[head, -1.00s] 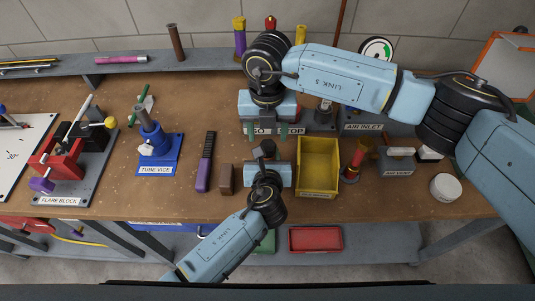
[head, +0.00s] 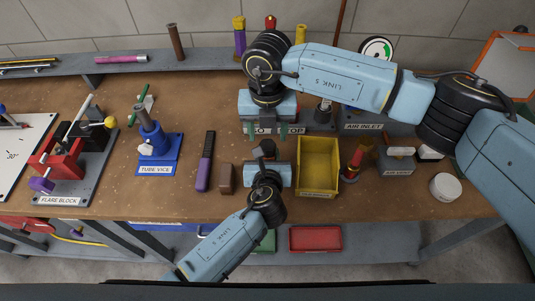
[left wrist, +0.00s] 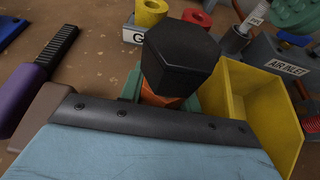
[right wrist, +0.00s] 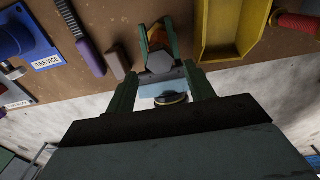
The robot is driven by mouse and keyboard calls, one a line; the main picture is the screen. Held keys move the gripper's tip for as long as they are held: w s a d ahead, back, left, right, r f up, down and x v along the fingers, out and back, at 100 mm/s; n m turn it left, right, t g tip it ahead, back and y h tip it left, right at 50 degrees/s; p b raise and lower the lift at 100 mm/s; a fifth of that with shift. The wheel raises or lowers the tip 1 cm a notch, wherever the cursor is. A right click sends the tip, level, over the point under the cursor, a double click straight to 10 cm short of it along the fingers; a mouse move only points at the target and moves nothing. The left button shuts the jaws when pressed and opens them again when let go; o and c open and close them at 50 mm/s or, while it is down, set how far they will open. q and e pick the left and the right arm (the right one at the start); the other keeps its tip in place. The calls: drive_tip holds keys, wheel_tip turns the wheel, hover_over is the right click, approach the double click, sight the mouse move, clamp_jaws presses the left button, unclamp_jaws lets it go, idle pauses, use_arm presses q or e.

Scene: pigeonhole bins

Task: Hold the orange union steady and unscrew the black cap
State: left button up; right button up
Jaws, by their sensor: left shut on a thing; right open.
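The black hex cap (left wrist: 180,55) sits on top of the orange union (left wrist: 158,98), of which only a small part shows below it. In the head view the cap (head: 267,148) stands in front of my left gripper (head: 267,160). My left gripper's green fingers are shut around the union; they also show in the right wrist view (right wrist: 158,42). My right gripper (head: 267,130) is open and empty, pointing down, apart from the cap. In the right wrist view the cap (right wrist: 160,62) lies ahead, between and beyond its spread green fingers (right wrist: 160,88).
A yellow bin (head: 318,167) stands close to the right of the cap. A brown block (head: 225,178) and a purple-handled tool (head: 205,162) lie to the left. The blue tube vice (head: 155,148) is farther left. Labelled stands and an air inlet (head: 364,126) are behind.

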sight(268, 144)
drive_tip(key=shift+f, duration=2.1)
drive_tip(key=m, duration=0.6)
drive_tip(key=c, duration=1.1)
drive_tip(key=n, duration=0.6)
clamp_jaws()
drive_tip(key=n, duration=0.6)
drive_tip(key=shift+n, duration=0.4)
drive_tip(key=o, duration=1.1)
unclamp_jaws()
